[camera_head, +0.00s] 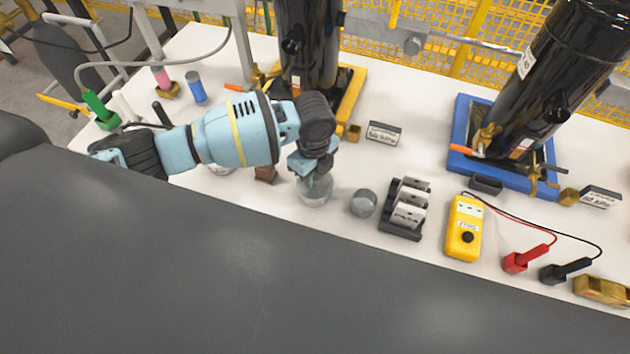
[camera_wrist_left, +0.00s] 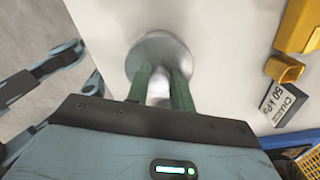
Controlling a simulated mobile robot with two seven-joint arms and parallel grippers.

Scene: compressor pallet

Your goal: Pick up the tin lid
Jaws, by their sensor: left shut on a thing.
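The tin lid (camera_wrist_left: 165,50) is a round, shiny grey-metal disc with a knob in its middle. In the left wrist view it lies between and just beyond my two green fingertips (camera_wrist_left: 161,88). My left gripper (camera_head: 316,176) reaches down over it in the head view and is shut on the lid at its knob. In the head view the round grey metal piece (camera_head: 314,193) under the fingers is partly hidden by the gripper. I cannot tell whether the lid is clear of what is below it.
A small grey cylinder (camera_head: 363,203) stands just right of the gripper, then a dark rack (camera_head: 402,222) and a yellow meter (camera_head: 464,228). A brown block (camera_head: 266,174) is close on the left. Black compressors (camera_head: 307,45) stand behind. A dark grey surface fills the foreground.

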